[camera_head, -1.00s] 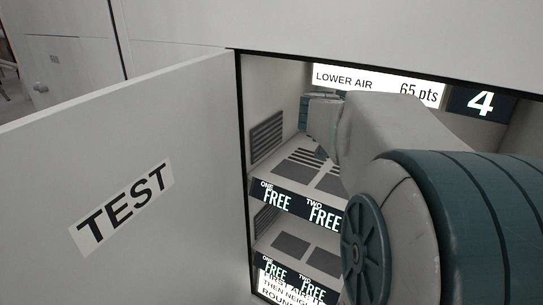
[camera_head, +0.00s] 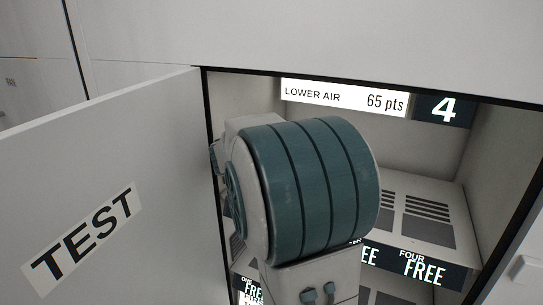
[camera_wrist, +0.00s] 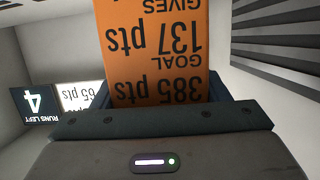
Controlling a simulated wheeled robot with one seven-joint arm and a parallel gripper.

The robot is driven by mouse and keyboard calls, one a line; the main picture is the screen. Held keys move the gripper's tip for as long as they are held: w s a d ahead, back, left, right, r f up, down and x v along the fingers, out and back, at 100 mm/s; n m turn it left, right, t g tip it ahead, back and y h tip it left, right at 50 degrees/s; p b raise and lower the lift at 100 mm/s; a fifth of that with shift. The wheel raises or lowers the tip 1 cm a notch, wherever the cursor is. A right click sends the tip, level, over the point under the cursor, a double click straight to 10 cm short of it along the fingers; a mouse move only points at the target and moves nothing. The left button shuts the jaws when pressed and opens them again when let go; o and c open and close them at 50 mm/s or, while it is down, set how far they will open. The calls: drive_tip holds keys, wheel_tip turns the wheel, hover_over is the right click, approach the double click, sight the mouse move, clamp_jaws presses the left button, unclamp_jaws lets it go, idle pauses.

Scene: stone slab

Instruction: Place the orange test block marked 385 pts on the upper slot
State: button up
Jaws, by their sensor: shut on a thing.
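The orange test block (camera_wrist: 155,45) shows in the wrist view, upside down, with the printed words "385 pts", "GOAL 137 pts" and "GIVES". My gripper (camera_wrist: 160,100) is shut on it; the block juts out beyond the jaws. In the head view my arm hides the gripper and the block. The upper shelf (camera_head: 418,210) shows at the right inside the cabinet, with dark slotted pads and a label reading "FOUR FREE" (camera_head: 422,268). The left part of the upper shelf is hidden behind my arm.
An open door marked "TEST" (camera_head: 82,232) stands at the left. A sign reading "LOWER AIR 65 pts" (camera_head: 343,97) and a "4" display (camera_head: 443,110) are at the top of the cabinet. A vented wall (camera_wrist: 285,40) is close to the block in the wrist view.

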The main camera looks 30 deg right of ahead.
drive_tip(key=shift+f, duration=1.25)
drive_tip(key=shift+f, duration=0.2)
drive_tip(key=o, duration=1.3)
drive_tip(key=shift+r, duration=0.15)
drive_tip(key=shift+s+a+r, duration=0.1)
drive_tip(key=shift+a, duration=0.1)
drive_tip(key=v, duration=1.1)
drive_tip(key=shift+s+a+b, duration=0.15)
drive_tip(key=shift+s+b, duration=0.05)
drive_tip(key=shift+b, duration=0.1)
